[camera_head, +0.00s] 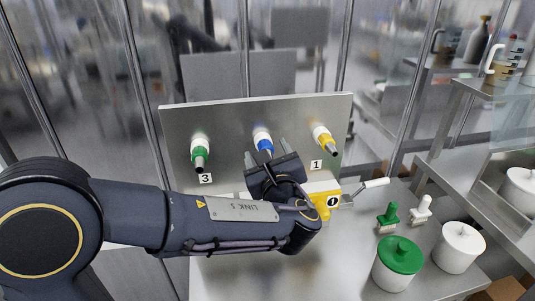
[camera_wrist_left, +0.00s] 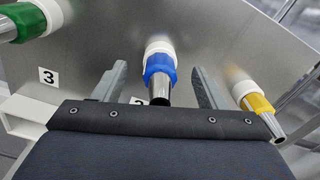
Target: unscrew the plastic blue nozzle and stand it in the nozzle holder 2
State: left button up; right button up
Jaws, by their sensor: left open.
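The blue nozzle (camera_head: 263,142) is mounted in the middle of the upright metal panel (camera_head: 230,118), with a white collar behind it and a metal tip. It also shows in the left wrist view (camera_wrist_left: 159,70), between and beyond the open fingers. My left gripper (camera_head: 267,153) is open and empty, just in front of the blue nozzle, and its fingers appear apart from it. In the left wrist view the fingers (camera_wrist_left: 158,82) stand either side of the metal tip. The label 2 (camera_wrist_left: 139,101) is partly hidden by the gripper body. Nozzle holder 2 cannot be made out. My right gripper is not in view.
A green nozzle (camera_head: 200,155) over label 3 and a yellow nozzle (camera_head: 323,137) over label 1 flank the blue one. A yellow block (camera_head: 324,203) with a white handle sits beside my wrist. Green-lidded (camera_head: 398,262) and white (camera_head: 460,247) pots and two brushes stand right.

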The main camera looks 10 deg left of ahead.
pick_arm(q)
jog(key=v, duration=0.7)
jog(key=shift+b, duration=0.35)
jog(key=shift+s, duration=0.1)
jog(key=b+v, duration=0.1)
jog(key=v, duration=0.7)
jog(key=s+a+f+n+g, duration=0.3)
jog(key=a+f+n+g, duration=0.35)
jog(key=a, duration=0.25)
jog(key=s+a+f+n+g, duration=0.3)
jog(key=a+f+n+g, duration=0.3)
jog(key=a, duration=0.4)
jog(key=s+d+f+n+h, duration=0.1)
jog(key=s+n+h, duration=0.3)
jog(key=n, duration=0.4)
jog(key=s+d+f+n+t+h, duration=0.1)
jog(key=s+d+f+n+h, duration=0.1)
jog(key=s+n+h, duration=0.3)
jog(key=f+n+h, duration=0.1)
jog(key=n, duration=0.3)
jog(key=shift+d+f+h, duration=0.2)
jog(key=shift+d+h, duration=0.15)
jog(key=shift+h, duration=0.05)
